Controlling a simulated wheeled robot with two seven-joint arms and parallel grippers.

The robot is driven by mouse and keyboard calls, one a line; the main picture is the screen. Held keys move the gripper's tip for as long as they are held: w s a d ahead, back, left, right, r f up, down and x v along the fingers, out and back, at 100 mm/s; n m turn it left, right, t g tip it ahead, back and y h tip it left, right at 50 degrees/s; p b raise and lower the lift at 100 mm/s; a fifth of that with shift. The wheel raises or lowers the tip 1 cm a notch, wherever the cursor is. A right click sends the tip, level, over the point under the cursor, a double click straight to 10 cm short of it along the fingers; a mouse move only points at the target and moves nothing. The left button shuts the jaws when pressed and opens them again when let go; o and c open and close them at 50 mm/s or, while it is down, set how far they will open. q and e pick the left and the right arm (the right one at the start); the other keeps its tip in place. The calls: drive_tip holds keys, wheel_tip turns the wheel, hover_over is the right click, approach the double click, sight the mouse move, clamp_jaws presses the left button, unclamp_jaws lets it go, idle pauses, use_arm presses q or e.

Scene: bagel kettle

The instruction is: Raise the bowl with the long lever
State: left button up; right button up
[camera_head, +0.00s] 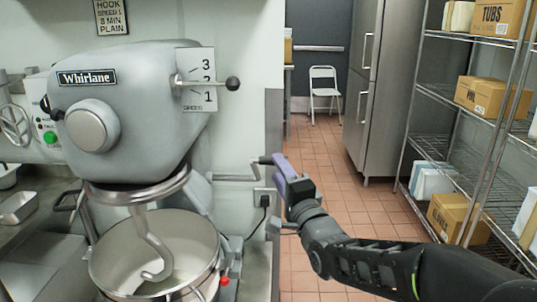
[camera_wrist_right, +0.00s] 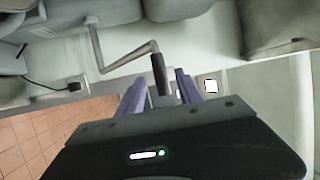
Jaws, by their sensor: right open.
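The grey mixer (camera_head: 130,110) stands at the left with its steel bowl (camera_head: 155,262) low under the ring guard and the hook hanging into it. The long lever (camera_head: 232,178), a cranked metal rod with a dark grip, sticks out from the mixer's right side. My right gripper (camera_head: 278,168) is at the lever's grip end. In the right wrist view the dark grip (camera_wrist_right: 159,74) lies between the tips of my open purple fingers (camera_wrist_right: 158,90), with gaps on both sides. The fingers are not closed on it. My left gripper is out of view.
A red knob (camera_head: 225,281) sits beside the bowl. A wire shelf (camera_head: 440,95) with boxes stands at the right, with a steel fridge (camera_head: 375,80) behind. A folding chair (camera_head: 323,90) stands at the back. The tiled floor (camera_head: 325,165) between is clear.

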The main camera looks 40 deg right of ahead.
drive_tip(key=p+x, duration=0.1)
drive_tip(key=x, duration=0.6)
drive_tip(key=shift+w, duration=0.15)
drive_tip(key=shift+c, duration=0.5)
clamp_jaws()
idle(0.8)
